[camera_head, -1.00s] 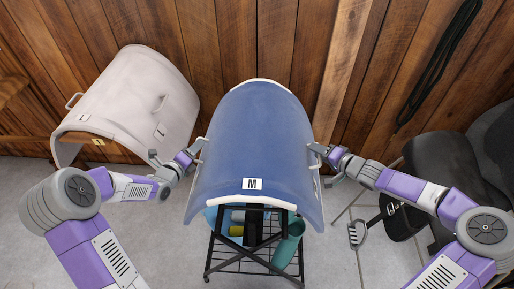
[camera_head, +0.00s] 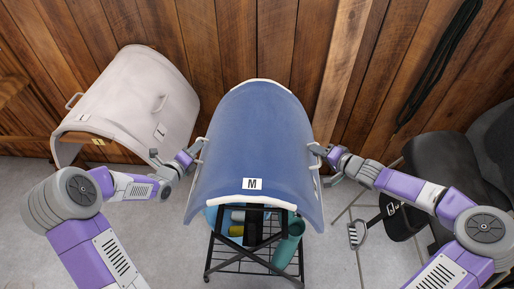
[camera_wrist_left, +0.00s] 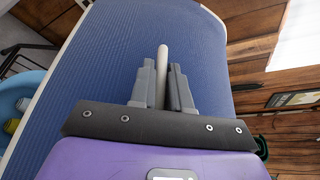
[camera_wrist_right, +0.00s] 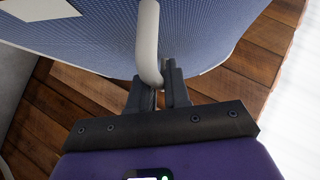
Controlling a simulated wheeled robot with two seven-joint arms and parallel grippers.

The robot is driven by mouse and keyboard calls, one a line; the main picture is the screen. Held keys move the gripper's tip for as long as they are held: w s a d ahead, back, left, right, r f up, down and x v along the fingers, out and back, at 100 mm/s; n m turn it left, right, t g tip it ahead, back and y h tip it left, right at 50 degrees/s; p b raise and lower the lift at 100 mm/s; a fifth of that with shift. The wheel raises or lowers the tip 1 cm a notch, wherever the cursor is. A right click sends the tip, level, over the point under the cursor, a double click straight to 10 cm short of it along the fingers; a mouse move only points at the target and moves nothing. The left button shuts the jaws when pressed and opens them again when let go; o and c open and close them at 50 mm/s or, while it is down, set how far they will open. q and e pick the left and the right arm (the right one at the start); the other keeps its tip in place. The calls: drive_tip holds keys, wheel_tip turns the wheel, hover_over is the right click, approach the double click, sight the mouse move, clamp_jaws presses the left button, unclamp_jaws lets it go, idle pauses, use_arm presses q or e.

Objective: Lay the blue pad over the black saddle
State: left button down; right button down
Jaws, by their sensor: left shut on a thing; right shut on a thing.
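The blue pad (camera_head: 255,140) is a curved, arched sheet with white edging and a white label marked M. It is over a black wire rack in the middle of the head view. My left gripper (camera_head: 197,157) is shut on the white handle at the pad's left side; the left wrist view shows that handle (camera_wrist_left: 162,62) between the fingers. My right gripper (camera_head: 322,155) is shut on the white handle at its right side, which also shows in the right wrist view (camera_wrist_right: 148,45). The black saddle (camera_head: 445,170) is at the right, on a stand, partly behind my right arm.
A white pad (camera_head: 140,95) with handles lies over a wooden stand at the left. The black rack (camera_head: 252,262) holds a blue tub and a teal item (camera_head: 288,243). A wooden wall with a hanging black strap (camera_head: 436,65) stands close behind. A metal stirrup (camera_head: 354,236) hangs by the saddle.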

use_arm(q)
drive_tip(key=shift+r, duration=0.1)
use_arm(e)
drive_tip(key=shift+r, duration=0.1)
